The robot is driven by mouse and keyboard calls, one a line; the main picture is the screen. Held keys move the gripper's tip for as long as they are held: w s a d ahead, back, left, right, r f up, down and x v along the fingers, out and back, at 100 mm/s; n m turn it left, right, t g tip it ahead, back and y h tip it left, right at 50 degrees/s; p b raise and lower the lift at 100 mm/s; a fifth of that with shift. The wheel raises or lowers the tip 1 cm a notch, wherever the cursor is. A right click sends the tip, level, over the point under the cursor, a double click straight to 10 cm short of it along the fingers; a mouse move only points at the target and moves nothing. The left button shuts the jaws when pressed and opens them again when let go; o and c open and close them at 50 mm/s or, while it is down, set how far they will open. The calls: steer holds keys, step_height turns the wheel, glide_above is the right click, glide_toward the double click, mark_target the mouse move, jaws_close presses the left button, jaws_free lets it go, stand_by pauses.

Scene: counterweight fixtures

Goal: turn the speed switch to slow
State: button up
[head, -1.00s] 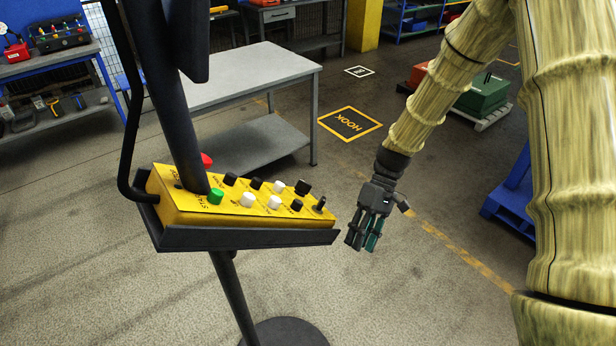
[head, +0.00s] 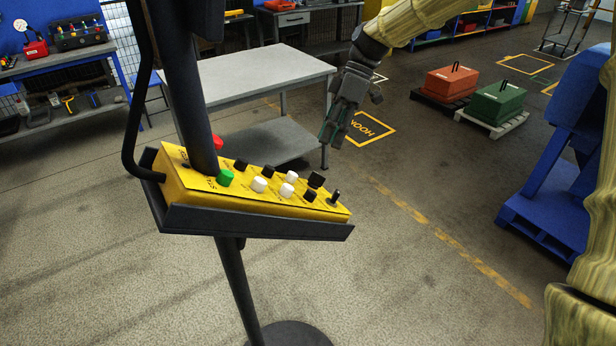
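The yellow control box (head: 260,195) sits in a dark tray on a stand, left of centre. A small black lever switch (head: 335,198) stands up at its right end; it looks like the speed switch, but its label is too small to read. My gripper (head: 333,136) is above and beyond that end of the box, pointing down. It is apart from the switch, and its fingers look open and empty. Which setting the switch points to cannot be told.
The box also carries a green button (head: 225,178), a red button (head: 217,142), and several black and white knobs. A dark post rises at its left. A grey table (head: 245,75) stands behind. Red (head: 452,82) and green (head: 497,102) weights lie at right.

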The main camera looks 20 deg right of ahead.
mark_target(316, 173)
steer(key=p+x, duration=0.3)
steer(key=x, duration=0.7)
steer(key=shift+s+f, duration=0.1)
jaws_close()
